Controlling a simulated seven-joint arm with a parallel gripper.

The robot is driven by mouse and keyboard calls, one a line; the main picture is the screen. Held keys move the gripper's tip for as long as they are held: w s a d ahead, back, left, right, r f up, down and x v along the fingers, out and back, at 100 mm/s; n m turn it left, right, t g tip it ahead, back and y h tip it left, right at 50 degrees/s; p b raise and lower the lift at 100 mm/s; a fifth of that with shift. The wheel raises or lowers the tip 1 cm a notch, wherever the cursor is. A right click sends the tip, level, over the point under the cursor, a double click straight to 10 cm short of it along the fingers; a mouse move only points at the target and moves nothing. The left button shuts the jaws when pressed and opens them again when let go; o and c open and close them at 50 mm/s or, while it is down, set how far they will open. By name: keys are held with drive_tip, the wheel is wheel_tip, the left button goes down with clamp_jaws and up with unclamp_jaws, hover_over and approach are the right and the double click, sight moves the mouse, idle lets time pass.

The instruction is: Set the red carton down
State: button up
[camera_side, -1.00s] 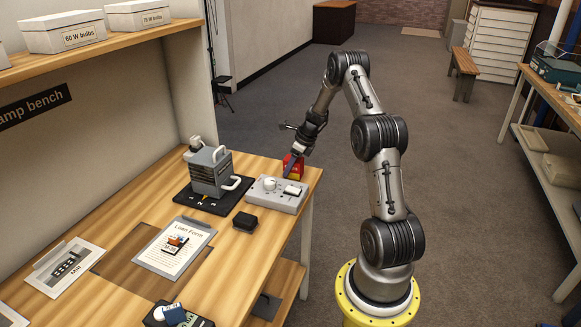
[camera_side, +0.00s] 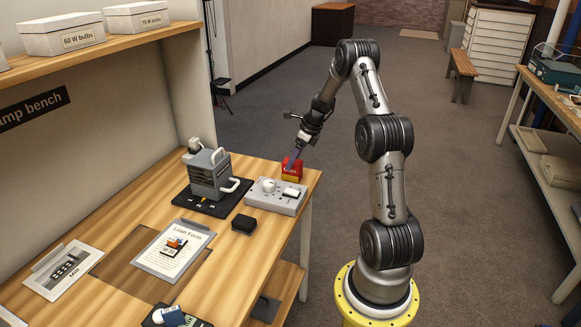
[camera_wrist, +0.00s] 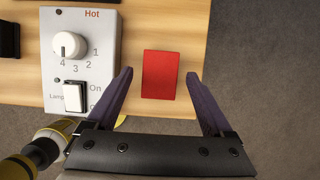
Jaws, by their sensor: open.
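My gripper (camera_wrist: 160,76) is open, with a purple finger on each side of the carton and a gap to each. In the side view my gripper (camera_side: 293,160) is tilted down at the carton, and its fingers partly cover it. The carton's underside is hidden.
The grey control box (camera_side: 276,196), with a knob and a switch, sits close by the carton. A grey handled device (camera_side: 208,174) stands on a black mat to its left. A small black block (camera_side: 244,223) lies in front. The bench edge is close to the carton.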

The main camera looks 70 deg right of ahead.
drive_tip(key=v, duration=0.6)
drive_tip(key=w+a+r+n, duration=0.1)
drive_tip(key=a+r+n, duration=0.65)
drive_tip(key=a, duration=0.45)
drive_tip(key=w+a+r+n, duration=0.1)
drive_tip(key=a+r+n, duration=0.6)
drive_tip(key=a, duration=0.5)
drive_tip(key=s+a+n+t, duration=0.1)
drive_tip(key=s+a+n, duration=1.5)
drive_tip(key=n, duration=0.5)
drive_tip(key=shift+s+a, duration=0.2)
drive_tip(key=shift+a, duration=0.45)
